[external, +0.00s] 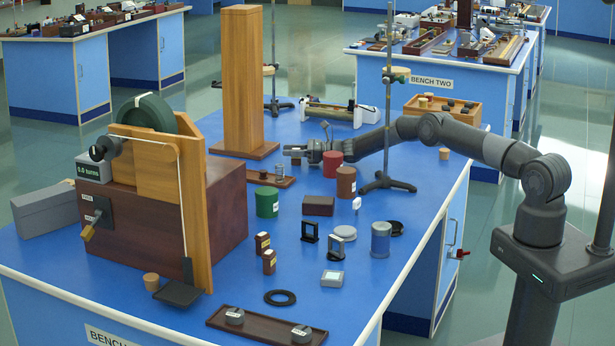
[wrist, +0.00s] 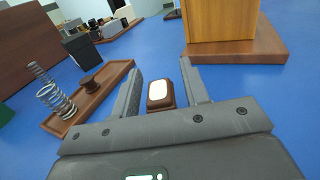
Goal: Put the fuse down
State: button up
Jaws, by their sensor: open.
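The fuse (wrist: 160,94), which I take to be the small dark brown block with a white face, is between my gripper's fingers in the wrist view. My gripper (wrist: 162,78) is open, with a gap showing on either side of the block.
A brown tray with springs (wrist: 92,98) lies just left of my gripper. The wooden column's base (wrist: 236,46) is ahead to the right. In the external view a red cylinder (external: 332,165) and a stand rod (external: 388,110) are close to my arm.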

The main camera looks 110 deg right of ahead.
jog(key=v, duration=1)
jog(key=shift+s+a, duration=0.1)
jog(key=shift+s, duration=0.1)
jog(key=shift+o, duration=0.5)
jog(key=shift+v, duration=0.8)
